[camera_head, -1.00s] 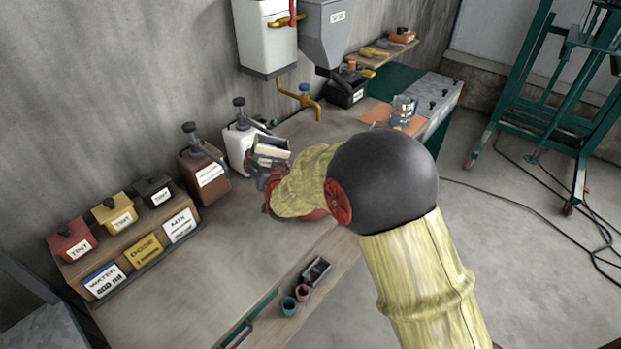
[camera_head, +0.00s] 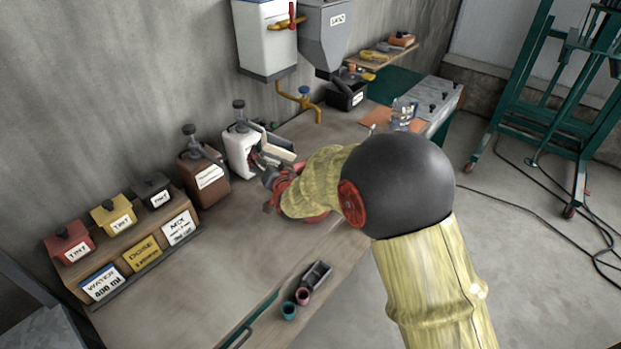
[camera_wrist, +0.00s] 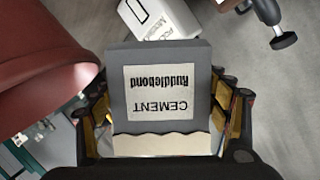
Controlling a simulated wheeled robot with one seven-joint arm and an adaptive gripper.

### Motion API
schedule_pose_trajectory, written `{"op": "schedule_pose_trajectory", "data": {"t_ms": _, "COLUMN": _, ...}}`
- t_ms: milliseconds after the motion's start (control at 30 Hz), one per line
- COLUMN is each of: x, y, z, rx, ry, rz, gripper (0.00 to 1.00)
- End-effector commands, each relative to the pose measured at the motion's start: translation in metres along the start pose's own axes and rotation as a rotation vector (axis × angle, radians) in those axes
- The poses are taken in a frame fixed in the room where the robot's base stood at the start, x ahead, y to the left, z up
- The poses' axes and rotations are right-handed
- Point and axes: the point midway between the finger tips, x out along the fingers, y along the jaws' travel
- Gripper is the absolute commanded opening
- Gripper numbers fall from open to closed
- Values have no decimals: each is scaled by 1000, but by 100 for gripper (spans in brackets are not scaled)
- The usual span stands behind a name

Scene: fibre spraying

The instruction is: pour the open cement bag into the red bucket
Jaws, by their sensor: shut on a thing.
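The open cement bag (camera_wrist: 166,92) is a grey box shape with a white label and a pale ragged torn edge. My gripper (camera_wrist: 165,115) is shut on it, with a finger along each side. In the head view the bag (camera_head: 277,147) is held up above the workbench, tilted, in front of the white jug. The red bucket (camera_wrist: 45,70) is large at the left of the wrist view, beside the bag. In the head view only a bit of the bucket (camera_head: 318,218) shows below my forearm; its opening is hidden.
A white pump jug (camera_head: 240,150) and a brown pump jug (camera_head: 203,180) stand against the wall. A rack of tint tins (camera_head: 120,215) is at the left. Small cups (camera_head: 289,308) lie near the front edge. The bench (camera_head: 215,265) is clear at centre left.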

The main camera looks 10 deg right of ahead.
Motion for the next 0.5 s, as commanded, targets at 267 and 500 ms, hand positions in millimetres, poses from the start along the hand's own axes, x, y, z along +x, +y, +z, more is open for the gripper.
{"op": "schedule_pose_trajectory", "data": {"t_ms": 267, "x": 0, "y": 1, "z": -4, "rx": 36, "ry": 5, "rz": -14, "gripper": 26}}
{"op": "schedule_pose_trajectory", "data": {"t_ms": 500, "x": 0, "y": 3, "z": -5, "rx": 66, "ry": 4, "rz": -24, "gripper": 26}}
